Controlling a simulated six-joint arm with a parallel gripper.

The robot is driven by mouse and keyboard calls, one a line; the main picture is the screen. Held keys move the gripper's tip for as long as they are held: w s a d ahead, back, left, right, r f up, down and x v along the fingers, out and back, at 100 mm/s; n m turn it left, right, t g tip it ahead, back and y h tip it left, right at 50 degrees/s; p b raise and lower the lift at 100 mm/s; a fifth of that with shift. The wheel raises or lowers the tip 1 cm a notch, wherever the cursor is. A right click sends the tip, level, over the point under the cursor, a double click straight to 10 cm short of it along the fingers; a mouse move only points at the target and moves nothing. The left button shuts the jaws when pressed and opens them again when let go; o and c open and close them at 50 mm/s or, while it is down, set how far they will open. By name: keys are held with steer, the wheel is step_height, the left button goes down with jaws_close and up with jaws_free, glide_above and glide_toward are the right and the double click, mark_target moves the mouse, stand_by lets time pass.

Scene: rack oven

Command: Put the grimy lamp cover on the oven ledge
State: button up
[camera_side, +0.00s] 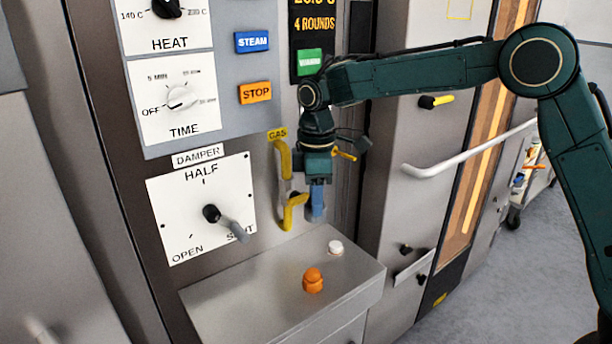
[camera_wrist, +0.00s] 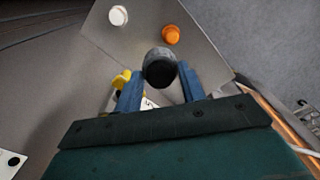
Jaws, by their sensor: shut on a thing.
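My gripper (camera_side: 316,203) points down above the back of the oven ledge (camera_side: 240,285), close to the panel. In the wrist view, its blue fingers are shut on a dark grey, round, dirty-looking piece (camera_wrist: 160,66), which I take as the grimy lamp cover. It appears held above the ledge (camera_wrist: 138,42), apart from its surface. In the side view the fingers mostly hide it. A white round cap (camera_side: 335,247) and an orange knobbed piece (camera_side: 313,280) stand on the ledge; the wrist view also shows the white cap (camera_wrist: 118,15) and orange piece (camera_wrist: 170,35).
A yellow gas handle (camera_side: 291,211) is just left of my gripper. The damper dial (camera_side: 212,214) and the control panel (camera_side: 232,125) are further left. A white door handle (camera_side: 470,150) sticks out at the right. The ledge's left part is bare.

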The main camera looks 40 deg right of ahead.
steer(key=a+r+n, duration=0.3)
steer(key=a+n, duration=1.1)
steer(key=n, duration=0.1)
steer(key=shift+s+n, duration=0.3)
steer(key=shift+s, duration=0.15)
steer(key=shift+f, duration=0.1)
glide_toward(264, 309)
steer(key=shift+f, duration=0.15)
steer(key=shift+f, duration=2)
steer(key=shift+f, duration=0.1)
steer(key=o, duration=1.1)
